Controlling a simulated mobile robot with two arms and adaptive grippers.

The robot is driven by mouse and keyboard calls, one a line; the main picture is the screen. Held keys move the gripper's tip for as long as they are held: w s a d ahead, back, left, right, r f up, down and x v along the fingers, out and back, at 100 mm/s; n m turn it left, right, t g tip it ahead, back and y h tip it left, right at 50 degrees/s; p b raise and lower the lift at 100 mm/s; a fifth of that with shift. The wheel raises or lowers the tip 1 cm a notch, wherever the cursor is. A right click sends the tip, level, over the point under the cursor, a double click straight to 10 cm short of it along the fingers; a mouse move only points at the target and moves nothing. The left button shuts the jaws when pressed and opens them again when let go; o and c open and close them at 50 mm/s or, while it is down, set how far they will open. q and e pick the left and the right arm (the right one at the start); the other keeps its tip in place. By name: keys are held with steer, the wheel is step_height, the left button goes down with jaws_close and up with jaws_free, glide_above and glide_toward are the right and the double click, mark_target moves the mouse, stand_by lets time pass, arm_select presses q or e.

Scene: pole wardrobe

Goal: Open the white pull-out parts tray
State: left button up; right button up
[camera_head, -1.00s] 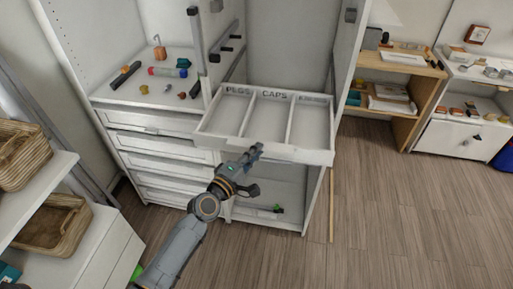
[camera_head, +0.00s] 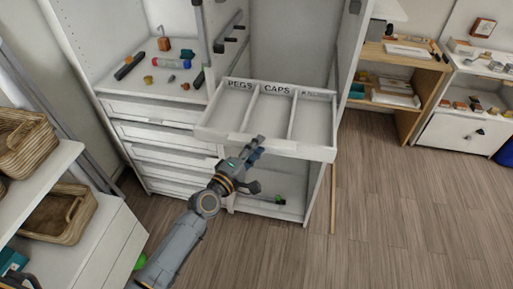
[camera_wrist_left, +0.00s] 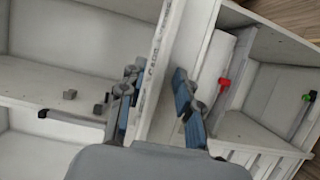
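The white parts tray (camera_head: 213,132) is pulled out of the wardrobe and shows three empty-looking compartments, with PEGS and CAPS labels at its back edge. My left gripper (camera_head: 257,147) is at the tray's front edge, left of its middle. In the left wrist view my left gripper (camera_wrist_left: 157,100) has its two blue-padded fingers spread, with a white panel (camera_wrist_left: 185,60) running between them. I cannot tell whether either finger touches the panel. My right gripper is not in view.
Several small items lie on the wardrobe shelf (camera_head: 125,90) at left, above closed white drawers (camera_head: 165,140). Wicker baskets (camera_head: 65,220) stand at far left. A wooden shelf unit (camera_head: 405,65) stands at right. The wooden floor (camera_head: 410,200) is clear in front and right.

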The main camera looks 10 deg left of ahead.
arm_select(q)
steer(key=v, duration=1.2)
steer(key=shift+a+f, duration=0.1)
steer(key=s+a+f+m+g+y+b, duration=0.1)
steer(key=s+a+f+m+g, duration=0.15)
steer(key=f, duration=0.85)
steer(key=s+a+f+m+g+y, duration=0.2)
steer(key=s+f, duration=0.1)
steer(key=f, duration=0.8)
steer(key=s+a+f+m+g+y+b, duration=0.1)
steer(key=s+a+f+m+g, duration=0.15)
steer(key=f, duration=0.85)
steer(key=s+f+m+g+y, duration=0.1)
steer(key=s+f+m+g, duration=0.2)
steer(key=s+f, duration=0.4)
steer(key=s+f+m+g+y, duration=0.1)
steer(key=s+f, duration=0.6)
steer(key=s, duration=0.7)
steer(key=s+f+m+g+b, duration=0.1)
steer(key=s+f+m+g, duration=0.3)
steer(key=s+f, duration=0.4)
steer(key=s+m, duration=0.1)
steer(key=s, duration=0.2)
steer(key=shift+g+y, duration=0.3)
steer(key=shift+y, duration=0.1)
